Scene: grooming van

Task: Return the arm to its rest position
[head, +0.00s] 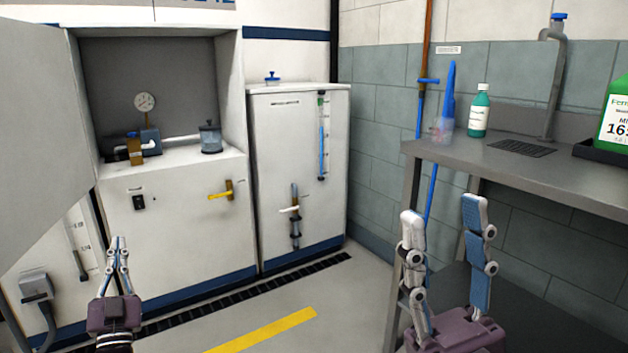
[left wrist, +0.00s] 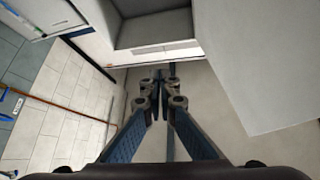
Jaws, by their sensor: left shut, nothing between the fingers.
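My left gripper (head: 119,243) is at the lower left of the head view, in front of the white cabinet, with its fingers together and empty. It also shows in the left wrist view (left wrist: 160,88), its fingertips meeting with nothing between them. My right gripper (head: 443,212) is at the lower right of the head view, close to the camera. Its two fingers are wide apart and nothing shows between them. It stands in front of the grey bench's left end.
An open cabinet door (head: 35,130) reaches in at the left. The cabinet (head: 165,225) has a yellow handle (head: 220,192). A white tank unit (head: 285,150) stands beside it. The grey bench (head: 560,175) at right bears a green bottle (head: 479,112). Floor with a yellow stripe (head: 265,330) is clear between my grippers.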

